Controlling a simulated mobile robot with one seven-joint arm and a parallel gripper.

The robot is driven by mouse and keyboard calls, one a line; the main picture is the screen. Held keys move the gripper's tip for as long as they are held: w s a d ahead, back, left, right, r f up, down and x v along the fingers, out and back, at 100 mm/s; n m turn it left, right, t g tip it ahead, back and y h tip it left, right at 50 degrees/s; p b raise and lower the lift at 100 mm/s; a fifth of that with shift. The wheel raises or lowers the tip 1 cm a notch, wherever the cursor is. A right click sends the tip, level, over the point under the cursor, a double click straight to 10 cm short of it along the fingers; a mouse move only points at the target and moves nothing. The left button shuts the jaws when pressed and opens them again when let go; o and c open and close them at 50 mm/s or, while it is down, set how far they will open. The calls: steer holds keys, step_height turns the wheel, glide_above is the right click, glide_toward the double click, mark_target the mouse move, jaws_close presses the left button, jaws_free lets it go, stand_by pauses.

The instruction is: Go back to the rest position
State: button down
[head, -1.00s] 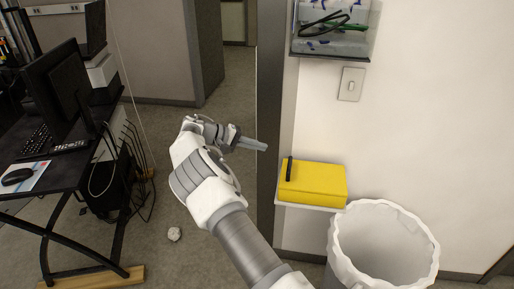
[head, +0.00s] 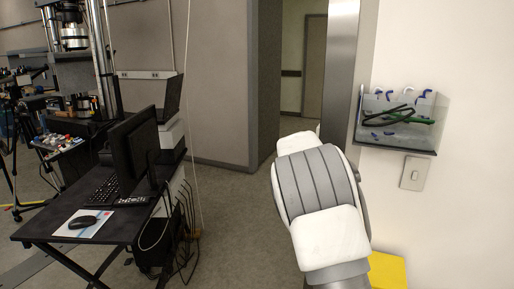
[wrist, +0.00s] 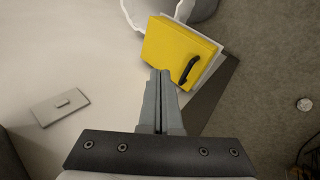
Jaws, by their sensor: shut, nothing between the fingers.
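My gripper (wrist: 160,100) shows in the wrist view with its two grey fingers together and nothing between them. It points toward a yellow box (wrist: 172,52) with a black handle-like piece (wrist: 189,70) on it, and appears apart from the box. In the head view my arm's white and grey links fill the lower middle, and my gripper is hidden behind them. A corner of the yellow box (head: 388,270) shows at the bottom, right of my arm.
A clear wall bin (head: 400,125) with goggles hangs right of my arm, above a light switch (head: 411,173). A desk (head: 75,212) with a monitor (head: 137,145) stands left. A doorway lies behind. The wrist view shows part of a waste bin (wrist: 203,9). Floor between desk and arm is clear.

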steer(key=s+a+r+t+y+p, duration=0.2)
steer(key=s+r+y, duration=0.1)
steer(key=s+r, duration=0.55)
steer(key=s+a+r+t+y+p, duration=0.1)
steer(key=s+a+r+y+p, duration=0.3)
steer(key=s, duration=0.7)
steer(key=s+a+r+n+t, duration=0.1)
steer(key=s+a+t, duration=0.2)
steer(key=s, duration=1.1)
steer(key=shift+n, duration=0.3)
steer(key=shift+s, duration=0.1)
